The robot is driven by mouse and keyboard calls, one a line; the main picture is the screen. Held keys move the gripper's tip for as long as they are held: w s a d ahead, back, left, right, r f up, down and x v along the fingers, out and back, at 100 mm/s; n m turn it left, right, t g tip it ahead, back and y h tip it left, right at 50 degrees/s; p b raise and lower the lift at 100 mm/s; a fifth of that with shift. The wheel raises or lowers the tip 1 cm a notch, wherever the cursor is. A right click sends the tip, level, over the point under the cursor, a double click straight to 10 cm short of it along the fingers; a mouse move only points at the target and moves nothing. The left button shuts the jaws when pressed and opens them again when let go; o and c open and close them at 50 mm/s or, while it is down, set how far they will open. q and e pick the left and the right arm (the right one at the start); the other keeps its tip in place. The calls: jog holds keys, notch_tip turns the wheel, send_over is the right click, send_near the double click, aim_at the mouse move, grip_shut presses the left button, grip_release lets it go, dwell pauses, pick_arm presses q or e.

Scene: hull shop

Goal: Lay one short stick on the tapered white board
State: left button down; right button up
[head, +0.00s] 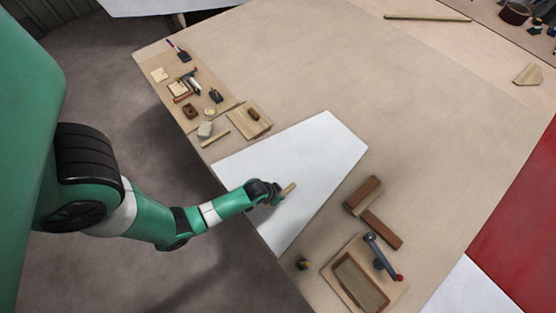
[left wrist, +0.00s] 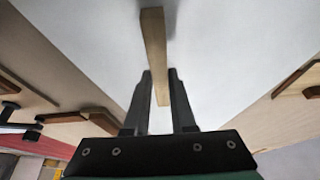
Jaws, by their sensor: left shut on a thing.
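The tapered white board (head: 322,150) lies flat on the large wooden table, its wide end at the table's near left edge. My left gripper (head: 276,195) is over the middle of the board and shut on a short wooden stick (head: 288,189). In the left wrist view the stick (left wrist: 155,50) sits between the two fingers (left wrist: 160,95) and extends out past them over the white board (left wrist: 225,60). I cannot tell whether the stick touches the board. Another short stick (head: 215,138) lies on the table left of the board. My right gripper is not in view.
A tool board (head: 222,87) with small tools and blocks is at the upper left, near a wooden board (head: 262,132) with a dark block. Brown wooden blocks (head: 382,230) and a tray (head: 340,258) with a clamp-like tool lie right of the white board. The table's far middle is clear.

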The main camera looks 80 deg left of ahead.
pick_arm(q)
jog(key=shift+a, duration=0.1)
jog(key=f, duration=0.1)
jog(key=f+b, duration=0.1)
jog(key=f, duration=0.1)
jog(key=shift+a+f+b, duration=0.15)
jog(key=shift+a+b, duration=0.1)
jog(key=shift+b, duration=0.1)
jog(key=shift+f, duration=0.25)
jog(key=shift+f, duration=0.15)
jog(key=c, duration=0.8)
grip_release()
jog(key=shift+o, duration=0.2)
